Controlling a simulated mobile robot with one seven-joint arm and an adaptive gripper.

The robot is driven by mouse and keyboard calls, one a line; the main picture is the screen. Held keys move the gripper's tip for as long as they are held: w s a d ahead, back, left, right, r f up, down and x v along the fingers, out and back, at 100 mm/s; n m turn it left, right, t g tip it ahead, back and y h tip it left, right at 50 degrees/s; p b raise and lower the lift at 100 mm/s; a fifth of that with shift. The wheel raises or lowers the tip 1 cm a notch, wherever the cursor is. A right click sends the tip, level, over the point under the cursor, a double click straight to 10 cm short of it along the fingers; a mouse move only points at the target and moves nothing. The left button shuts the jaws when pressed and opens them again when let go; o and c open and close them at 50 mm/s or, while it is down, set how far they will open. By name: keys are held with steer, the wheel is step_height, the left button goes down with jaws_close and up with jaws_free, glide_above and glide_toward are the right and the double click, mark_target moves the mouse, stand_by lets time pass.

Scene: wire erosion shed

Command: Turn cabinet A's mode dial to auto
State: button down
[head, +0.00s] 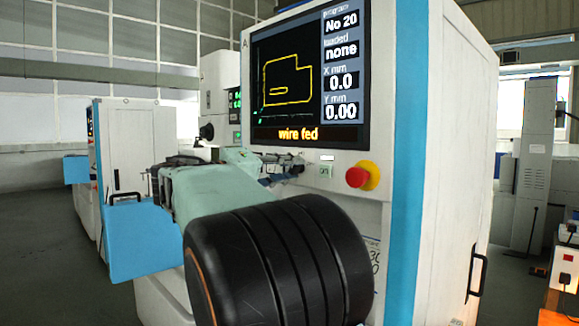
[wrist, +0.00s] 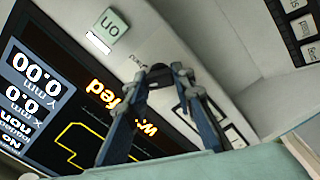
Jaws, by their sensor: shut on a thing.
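Cabinet A (head: 380,75) has a letter A at its top left and a screen (head: 305,80) reading "wire fed", "loaded none". My gripper (head: 290,168) is at the panel just below the screen, left of the green "on" button (head: 325,171). In the wrist view my gripper (wrist: 160,76) is shut on the small dark mode dial (wrist: 158,71). In the head view the dial is hidden by the fingers and wrist. Its pointer and setting cannot be read. The green button also shows in the wrist view (wrist: 113,22).
A red emergency stop on a yellow base (head: 358,177) sticks out right of the green button. Another white and blue cabinet (head: 130,145) stands at left. An orange bench (head: 564,275) is at far right.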

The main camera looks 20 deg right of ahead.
steer(key=n+p, duration=0.2)
steer(key=n, duration=0.3)
steer(key=shift+n+p, duration=0.3)
stand_by(0.4)
steer(key=c, duration=1.6)
jaws_free()
steer(key=shift+a, duration=0.1)
steer(key=v, duration=1.2)
